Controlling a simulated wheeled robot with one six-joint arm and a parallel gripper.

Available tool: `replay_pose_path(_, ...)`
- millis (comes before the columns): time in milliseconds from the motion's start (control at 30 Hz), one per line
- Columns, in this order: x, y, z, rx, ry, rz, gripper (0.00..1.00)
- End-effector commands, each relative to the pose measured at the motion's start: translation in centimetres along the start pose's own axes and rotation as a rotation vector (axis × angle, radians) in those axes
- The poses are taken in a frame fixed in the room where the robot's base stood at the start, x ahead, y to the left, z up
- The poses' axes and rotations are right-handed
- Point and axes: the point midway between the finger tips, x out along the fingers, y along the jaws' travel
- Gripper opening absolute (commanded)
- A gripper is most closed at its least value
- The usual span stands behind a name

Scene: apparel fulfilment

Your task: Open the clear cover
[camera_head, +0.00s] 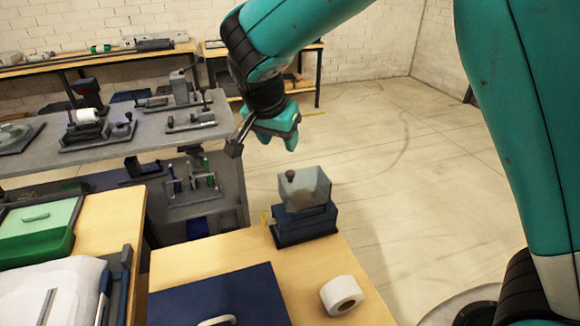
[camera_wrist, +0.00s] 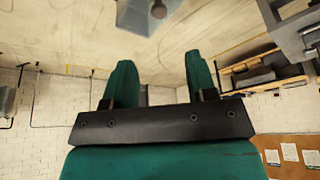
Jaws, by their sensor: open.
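The clear cover (camera_head: 306,188) is a see-through box with a dark round knob (camera_head: 290,175). It sits on a dark blue base (camera_head: 304,226) at the far corner of the wooden table, and looks closed. My gripper (camera_head: 285,138) hangs above and a little left of the cover, apart from it. In the wrist view the two teal fingers (camera_wrist: 160,85) are spread with nothing between them. The cover (camera_wrist: 148,14) also shows at the top edge of the wrist view with its knob (camera_wrist: 158,10), partly cut off.
A white tape roll (camera_head: 341,295) and a dark blue panel (camera_head: 225,300) lie on the wooden table (camera_head: 190,262) near the base. A grey bench (camera_head: 150,145) with several fixtures stands at left. Open floor lies right of the cover.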

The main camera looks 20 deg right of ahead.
Motion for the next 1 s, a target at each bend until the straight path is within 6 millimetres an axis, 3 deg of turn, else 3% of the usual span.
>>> replay_pose_path(300, 7.4, 0.3, -0.1, 0.0, -0.003, 0.006, 0.52)
replay_pose_path(500, 10.8, 0.2, -0.1, 0.0, -0.002, 0.003, 0.52)
replay_pose_path(700, 12.4, 0.1, -0.1, -0.001, -0.002, 0.0, 0.52)
replay_pose_path(1000, 12.6, 0.1, 0.0, -0.001, -0.002, 0.0, 0.52)
